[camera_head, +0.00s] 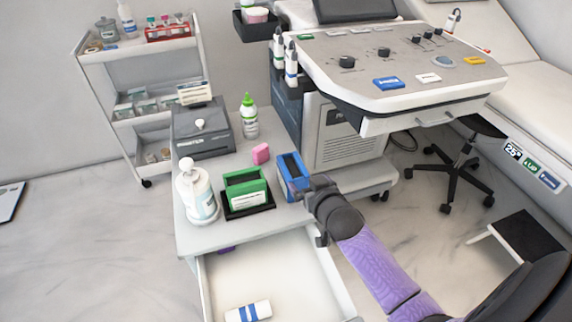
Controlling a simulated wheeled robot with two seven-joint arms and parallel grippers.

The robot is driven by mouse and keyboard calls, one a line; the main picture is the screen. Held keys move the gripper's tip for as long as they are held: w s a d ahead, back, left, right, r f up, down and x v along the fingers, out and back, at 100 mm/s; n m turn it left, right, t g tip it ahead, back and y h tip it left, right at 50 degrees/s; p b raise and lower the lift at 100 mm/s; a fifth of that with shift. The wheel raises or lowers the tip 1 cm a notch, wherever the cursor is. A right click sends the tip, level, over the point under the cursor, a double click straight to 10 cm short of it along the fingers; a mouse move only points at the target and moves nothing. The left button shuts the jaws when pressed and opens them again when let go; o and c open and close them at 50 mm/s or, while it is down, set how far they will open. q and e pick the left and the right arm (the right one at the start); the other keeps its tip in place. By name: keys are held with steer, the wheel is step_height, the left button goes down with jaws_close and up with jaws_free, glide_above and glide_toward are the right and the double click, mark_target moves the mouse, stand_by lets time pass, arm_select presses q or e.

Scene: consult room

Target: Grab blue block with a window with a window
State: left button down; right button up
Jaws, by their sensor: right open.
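The blue block with a window (291,173) stands upright on the white cabinet top (222,232), to the right of a green block (246,187) on a black tray. My right arm comes in from the lower right. Its dark gripper (309,187) is open at the right side of the blue block. The fingertips are small and overlap the block's edge, so I cannot tell whether they touch it. My left gripper is out of view.
A white pump bottle (196,191), a pink block (260,154), a green-capped bottle (249,118) and a dark box (203,131) stand on the cabinet. An open drawer (262,274) below holds a white and blue item. A console (405,70) stands behind.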

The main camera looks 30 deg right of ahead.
mark_target(290, 164)
steer(key=b+x, duration=0.2)
steer(key=x, duration=0.1)
steer(key=b+x, duration=0.2)
steer(key=x, duration=0.1)
steer(key=b+x, duration=0.3)
steer(key=shift+a+f, duration=0.1)
steer(key=shift+f, duration=0.25)
steer(key=shift+w+r, duration=0.1)
steer(key=shift+w, duration=0.2)
steer(key=shift+r, duration=0.25)
steer(key=c, duration=1.1)
jaws_close()
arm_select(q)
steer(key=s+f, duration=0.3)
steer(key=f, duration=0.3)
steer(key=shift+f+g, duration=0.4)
